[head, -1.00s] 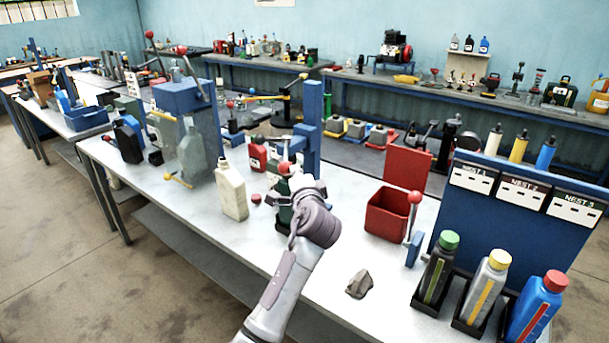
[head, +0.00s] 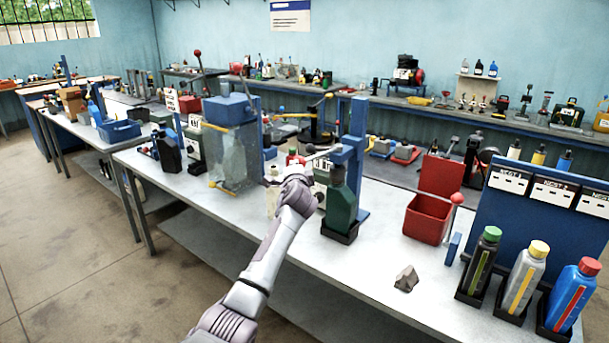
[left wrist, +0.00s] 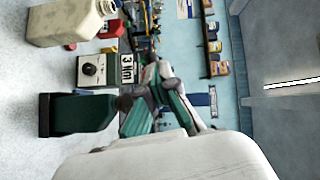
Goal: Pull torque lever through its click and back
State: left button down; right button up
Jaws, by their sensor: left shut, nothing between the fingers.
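A blue post (head: 359,150) stands on the bench with a grey lever rod (head: 325,153) reaching left from its head. A green bottle (head: 341,208) stands upright in a black holder under the head. My left gripper (head: 283,173) is shut and empty, left of the post and close to the lever's outer end. I cannot tell whether it touches the lever. In the left wrist view, my shut fingers (left wrist: 150,85) show beside a dark green bottle (left wrist: 82,115) and a dial box (left wrist: 96,70). My right gripper is not in view.
A clear-walled blue guard unit (head: 232,150) stands left of the gripper. A cream jug (left wrist: 65,22) is close by. A red bin (head: 427,225), a grey lump (head: 406,279) and three capped bottles in holders stand to the right. The bench front (head: 310,250) is mostly clear.

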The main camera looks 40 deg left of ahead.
pick_arm(q)
jog(key=shift+w+a+r, duration=0.1)
jog(key=shift+a, duration=0.6)
jog(key=shift+a+r, duration=0.1)
jog(key=shift+r, duration=0.05)
